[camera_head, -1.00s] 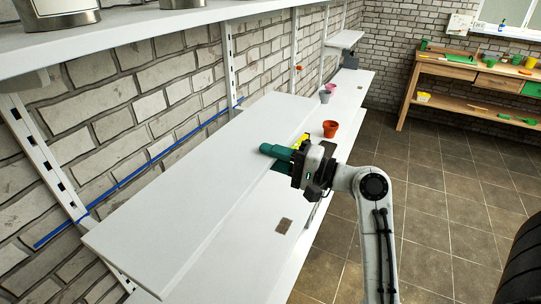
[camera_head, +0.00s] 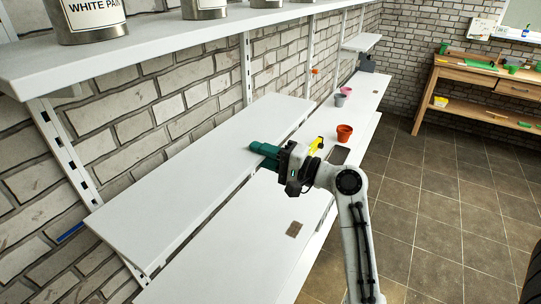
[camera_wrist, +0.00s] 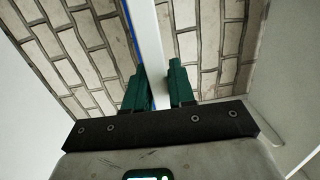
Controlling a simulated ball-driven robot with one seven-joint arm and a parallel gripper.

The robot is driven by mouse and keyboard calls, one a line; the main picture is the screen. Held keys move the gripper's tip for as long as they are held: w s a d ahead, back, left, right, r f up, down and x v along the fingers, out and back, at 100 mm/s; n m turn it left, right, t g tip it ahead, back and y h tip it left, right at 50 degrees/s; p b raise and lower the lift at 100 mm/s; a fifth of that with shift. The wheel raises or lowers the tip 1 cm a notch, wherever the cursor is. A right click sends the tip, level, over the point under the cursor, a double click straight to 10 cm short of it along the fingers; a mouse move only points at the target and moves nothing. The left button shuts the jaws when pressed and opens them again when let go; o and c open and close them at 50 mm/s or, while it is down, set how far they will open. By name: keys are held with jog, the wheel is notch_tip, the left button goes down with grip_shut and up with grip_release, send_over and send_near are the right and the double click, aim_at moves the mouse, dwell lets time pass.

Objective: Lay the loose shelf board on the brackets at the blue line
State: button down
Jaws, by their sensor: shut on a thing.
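The loose shelf board (camera_head: 185,175) is a long white plank, roughly level above a lower white shelf and close to the brick wall. My gripper (camera_head: 268,152) is shut on its front edge, near the middle of its length. In the wrist view the green fingers (camera_wrist: 155,82) stand either side of the board's thin white edge (camera_wrist: 147,40). The blue line (camera_head: 70,232) shows only as a short piece past the board's near left end; it also shows beside the board in the wrist view (camera_wrist: 132,42). A slotted upright (camera_head: 68,150) stands there. The bracket arms are mostly hidden; contact cannot be told.
An upper shelf (camera_head: 150,42) with paint cans (camera_head: 90,18) overhangs the wall side. The lower shelf (camera_head: 235,235) holds an orange pot (camera_head: 344,133), a grey pot (camera_head: 340,100) and a pink pot (camera_head: 346,91). Tiled floor (camera_head: 440,220) is free at right.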

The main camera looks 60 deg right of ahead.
jog(key=shift+w+a+r, duration=0.1)
jog(key=shift+w+r, duration=0.05)
jog(key=shift+w, duration=2)
jog(key=shift+w+f, duration=0.2)
jog(key=shift+f, duration=0.05)
jog(key=shift+f+b, duration=1.3)
jog(key=shift+f, duration=0.6)
jog(key=shift+f, duration=0.35)
jog(key=c, duration=0.9)
grip_release()
jog(key=shift+f, duration=0.1)
jog(key=shift+o, duration=0.2)
jog(key=b, duration=0.3)
send_near(246, 146)
jog(key=shift+s+f, duration=0.15)
jog(key=shift+f, duration=1.35)
jog(key=shift+s+f, duration=0.2)
jog(key=shift+f, duration=1.3)
